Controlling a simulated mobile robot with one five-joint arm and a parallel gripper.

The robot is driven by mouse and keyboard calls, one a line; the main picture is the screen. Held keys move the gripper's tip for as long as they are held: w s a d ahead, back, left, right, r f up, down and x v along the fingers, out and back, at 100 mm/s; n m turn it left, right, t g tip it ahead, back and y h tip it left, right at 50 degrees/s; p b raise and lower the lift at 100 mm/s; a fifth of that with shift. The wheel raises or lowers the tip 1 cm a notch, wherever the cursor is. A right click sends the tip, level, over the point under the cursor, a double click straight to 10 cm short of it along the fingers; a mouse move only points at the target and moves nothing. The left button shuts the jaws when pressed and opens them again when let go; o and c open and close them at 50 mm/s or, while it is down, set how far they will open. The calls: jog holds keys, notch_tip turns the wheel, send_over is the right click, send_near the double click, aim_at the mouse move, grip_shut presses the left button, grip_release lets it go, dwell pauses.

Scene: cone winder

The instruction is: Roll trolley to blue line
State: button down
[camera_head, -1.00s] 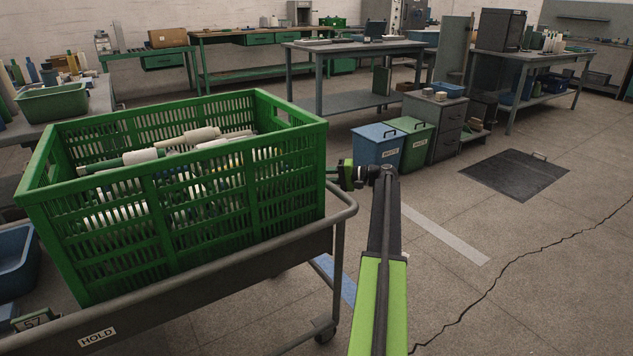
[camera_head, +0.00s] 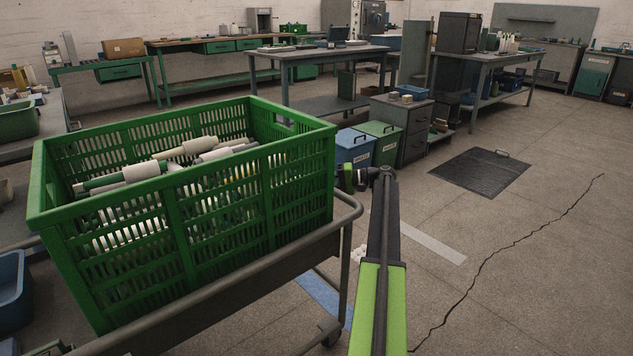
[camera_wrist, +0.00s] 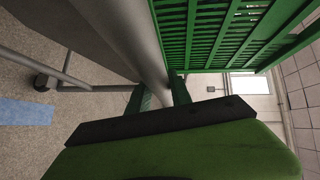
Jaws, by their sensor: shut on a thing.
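The trolley (camera_head: 235,290) is grey with a tubular rail and carries a green slatted crate (camera_head: 290,190) of bobbins and cones. The blue line (camera_head: 322,297) is a strip on the floor, partly hidden behind the trolley's near right leg and wheel. In the wrist view, the blue line (camera_wrist: 25,112) lies on the floor at the left, near a trolley wheel (camera_wrist: 42,82). My gripper (camera_head: 352,180) is at the trolley's right end, beside the crate. In the wrist view, its fingers (camera_wrist: 158,97) are closed around the grey rail tube (camera_wrist: 140,40).
A pale floor strip (camera_head: 430,240) and a dark floor plate with a handle (camera_head: 482,172) lie to the right. A blue bin (camera_head: 355,149), a green bin (camera_head: 378,143) and a grey cabinet (camera_head: 402,130) stand ahead. A crack runs across the otherwise open floor at right.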

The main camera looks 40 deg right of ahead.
jog(key=c, duration=1.5)
grip_release()
jog(key=shift+w+a, duration=0.1)
jog(key=shift+a, duration=0.05)
jog(key=o, duration=0.3)
jog(key=shift+w+a, duration=0.1)
jog(key=shift+w, duration=0.1)
jog(key=shift+o, duration=0.2)
jog(key=shift+s+d+r, duration=0.1)
jog(key=shift+s+d, duration=0.2)
jog(key=shift+d, duration=0.05)
jog(key=p+v, duration=0.2)
jog(key=v, duration=1.4)
jog(key=shift+s, duration=0.25)
jog(key=shift+d, duration=0.1)
